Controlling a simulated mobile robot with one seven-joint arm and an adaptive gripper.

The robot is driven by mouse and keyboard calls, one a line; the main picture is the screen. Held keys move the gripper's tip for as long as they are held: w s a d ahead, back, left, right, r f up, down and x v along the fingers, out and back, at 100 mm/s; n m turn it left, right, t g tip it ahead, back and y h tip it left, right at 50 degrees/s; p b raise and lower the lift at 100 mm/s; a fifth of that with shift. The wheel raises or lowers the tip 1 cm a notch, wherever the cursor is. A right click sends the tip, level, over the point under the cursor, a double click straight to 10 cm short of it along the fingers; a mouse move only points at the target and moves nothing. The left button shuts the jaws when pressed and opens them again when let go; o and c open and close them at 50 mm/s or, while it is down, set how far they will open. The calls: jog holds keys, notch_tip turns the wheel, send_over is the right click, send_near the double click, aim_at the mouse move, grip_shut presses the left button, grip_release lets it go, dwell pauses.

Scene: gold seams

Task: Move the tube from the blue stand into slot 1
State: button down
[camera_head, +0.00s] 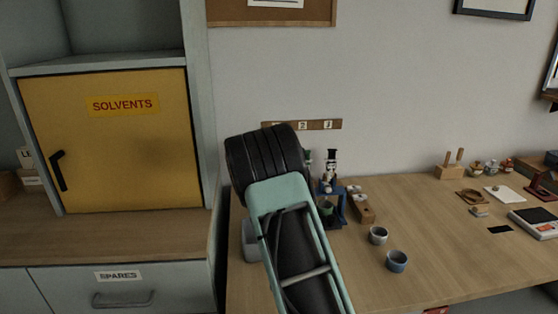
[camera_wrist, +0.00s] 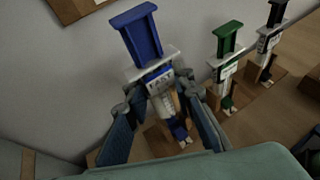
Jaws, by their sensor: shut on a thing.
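A tube with a blue plunger-like top and a white label (camera_wrist: 160,78) is between the fingers of my gripper (camera_wrist: 157,101) in the wrist view. The gripper is shut on it. The tube leans slightly in the picture, and its blue lower end is over a wooden base (camera_wrist: 153,137); I cannot tell whether it is seated there. In the head view my arm hides the gripper and this tube. The blue stand (camera_head: 341,208) is on the table right of my arm. A number board (camera_head: 321,125) on the wall shows 2 and 3; its left end is partly hidden.
A green-topped tube (camera_wrist: 226,55) and a black-topped tube (camera_wrist: 269,40) stand in wooden bases to the right. Two small cups (camera_head: 378,235) (camera_head: 397,261) and a wooden block (camera_head: 361,208) are near the stand. Table middle is mostly clear.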

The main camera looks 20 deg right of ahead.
jog(key=shift+f+b, duration=2.3)
jog(key=shift+b, duration=0.25)
dwell(2.4)
dwell(0.3)
jog(key=c, duration=1.6)
grip_release()
jog(key=shift+f, duration=0.25)
jog(key=shift+o, duration=0.8)
